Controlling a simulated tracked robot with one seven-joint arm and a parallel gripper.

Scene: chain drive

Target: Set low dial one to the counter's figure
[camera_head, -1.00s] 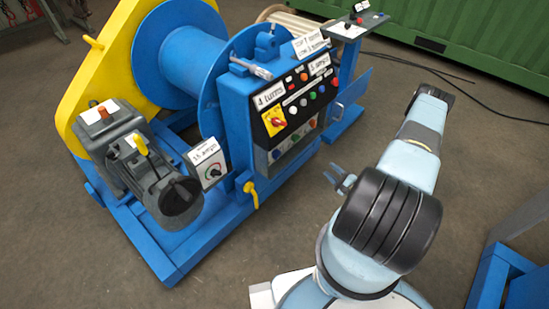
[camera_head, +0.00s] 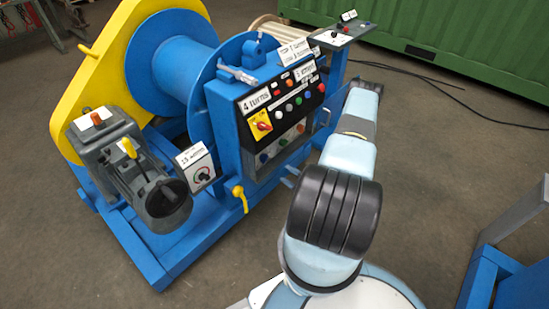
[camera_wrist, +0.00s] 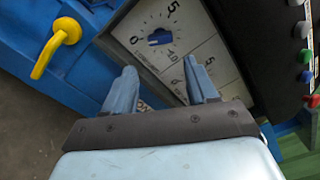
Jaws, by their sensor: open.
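A dial with a blue knob (camera_wrist: 160,37) shows in the wrist view on a pale plate with figures including 5 and 10; I cannot read its pointer surely. The same blue knob (camera_head: 264,157) is leftmost on the low panel in the head view, with a green knob (camera_head: 283,142) beside it. My gripper (camera_wrist: 162,78) is open and empty, its fingers apart below the dial plate, not around the knob. In the head view my arm hides most of it. A label (camera_head: 256,99) reading "4 turns" sits above the yellow-and-red switch (camera_head: 261,124).
A yellow lever (camera_head: 240,194) sticks out left of the low panel; it is close in the wrist view (camera_wrist: 56,46). A separate dial (camera_head: 203,174) with a "15 amps"-like label stands further left. Several coloured buttons (camera_wrist: 303,54) line the upper panel. Open floor lies in front.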

